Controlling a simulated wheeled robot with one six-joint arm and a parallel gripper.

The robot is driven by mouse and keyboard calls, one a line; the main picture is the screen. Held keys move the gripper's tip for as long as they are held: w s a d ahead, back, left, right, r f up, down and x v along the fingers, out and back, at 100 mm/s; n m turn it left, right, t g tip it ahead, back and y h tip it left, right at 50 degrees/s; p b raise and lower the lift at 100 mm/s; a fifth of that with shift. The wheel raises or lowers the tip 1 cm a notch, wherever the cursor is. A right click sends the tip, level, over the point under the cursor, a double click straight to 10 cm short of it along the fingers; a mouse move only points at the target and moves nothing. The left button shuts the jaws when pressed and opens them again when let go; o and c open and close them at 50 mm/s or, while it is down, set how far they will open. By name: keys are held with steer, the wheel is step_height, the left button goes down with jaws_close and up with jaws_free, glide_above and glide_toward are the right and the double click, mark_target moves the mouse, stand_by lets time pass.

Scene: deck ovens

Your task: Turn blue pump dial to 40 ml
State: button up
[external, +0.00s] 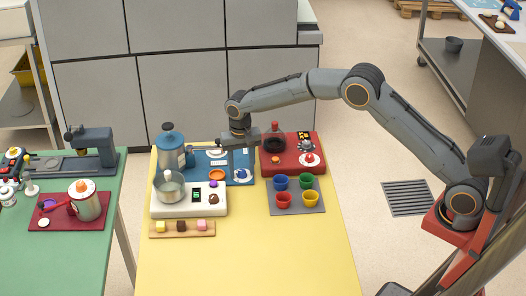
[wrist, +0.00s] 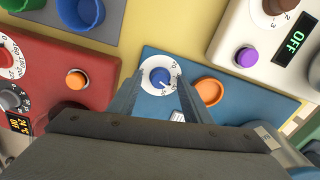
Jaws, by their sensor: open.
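The blue pump dial (wrist: 160,77) is a blue knob on a white numbered ring, set on a blue base plate (wrist: 222,110). In the wrist view my gripper (wrist: 159,82) is open, with one finger on each side of the knob; I cannot tell whether they touch it. The numbers are too small to read surely, so the setting is unclear. In the external view my gripper (external: 240,168) points down over the blue base plate (external: 216,155) and hides part of it. The blue pump canister (external: 170,145) stands at its left.
An orange round dish (wrist: 209,91) lies beside the dial. A red unit (external: 278,166) stands right of the blue plate and a white mixer unit (external: 160,207) in front. Several coloured cups stand on a grey mat (external: 298,209). The yellow table's front (external: 255,265) is clear.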

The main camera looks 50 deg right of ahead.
mark_target(242, 171)
step_height(242, 171, up, 7)
steer(key=shift+f+b, duration=0.1)
steer(key=shift+b, duration=0.6)
steer(key=shift+r, duration=0.5)
steer(key=s+d+f+n, duration=0.1)
steer(key=s+d, duration=0.3)
steer(key=s, duration=0.5)
steer(key=s+d+n, duration=0.2)
steer(key=s+d, duration=0.3)
steer(key=s, duration=0.5)
steer(key=s+d+f+n, duration=0.1)
steer(key=s+d+n, duration=0.1)
steer(key=s+d, duration=0.3)
steer(key=shift+s+f, duration=0.2)
steer(key=shift+s, duration=0.9)
steer(key=shift+s+f, duration=0.15)
steer(key=shift+s, duration=0.9)
steer(key=s+d+f+n, duration=0.2)
steer(key=s+f, duration=0.1)
steer(key=s, duration=0.9)
steer(key=shift+r, duration=0.1)
